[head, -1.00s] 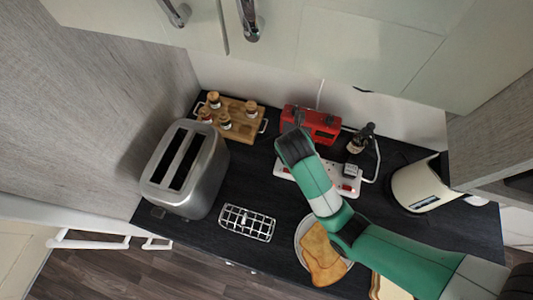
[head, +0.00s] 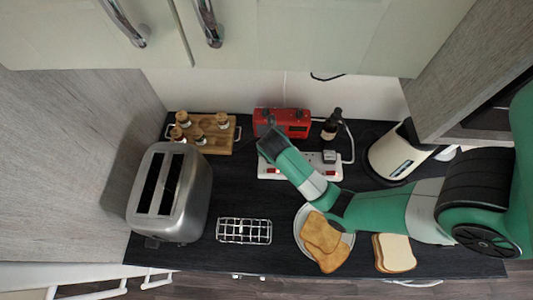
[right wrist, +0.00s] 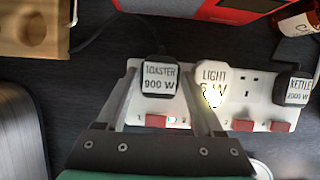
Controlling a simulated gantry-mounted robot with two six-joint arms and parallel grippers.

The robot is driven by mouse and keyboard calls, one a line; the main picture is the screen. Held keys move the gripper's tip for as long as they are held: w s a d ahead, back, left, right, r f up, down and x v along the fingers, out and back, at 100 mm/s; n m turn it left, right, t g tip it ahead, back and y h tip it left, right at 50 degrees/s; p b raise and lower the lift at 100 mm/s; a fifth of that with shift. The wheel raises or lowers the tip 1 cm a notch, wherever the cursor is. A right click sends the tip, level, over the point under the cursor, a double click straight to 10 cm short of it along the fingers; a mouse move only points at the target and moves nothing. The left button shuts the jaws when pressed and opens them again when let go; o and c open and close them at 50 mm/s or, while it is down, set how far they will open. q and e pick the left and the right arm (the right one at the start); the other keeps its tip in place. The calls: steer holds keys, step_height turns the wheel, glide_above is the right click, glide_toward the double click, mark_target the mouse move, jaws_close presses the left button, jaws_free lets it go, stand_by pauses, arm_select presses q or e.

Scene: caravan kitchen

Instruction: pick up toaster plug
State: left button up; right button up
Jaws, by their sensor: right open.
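The toaster plug (right wrist: 160,78) is a black block labelled "TOASTER 900 W". It sits in the leftmost socket of the white power strip (right wrist: 265,112), which also shows in the head view (head: 263,171). My right gripper (right wrist: 158,70) is open above the strip, its fingers to either side of the toaster plug; I cannot tell whether they touch it. In the head view my right gripper (head: 270,133) hides the toaster plug. The silver toaster (head: 172,190) stands at the left. My left gripper is not in view.
The white light plug (right wrist: 213,78) is close beside the right finger. A black kettle plug (right wrist: 300,87) is farther right. A red radio (head: 290,120), a dark bottle (head: 331,124) and a spice board (head: 215,142) stand behind. A wire rack (head: 244,231) and toast plate (head: 301,215) are in front.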

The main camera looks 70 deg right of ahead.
steer(key=c, duration=1)
steer(key=shift+r, duration=0.15)
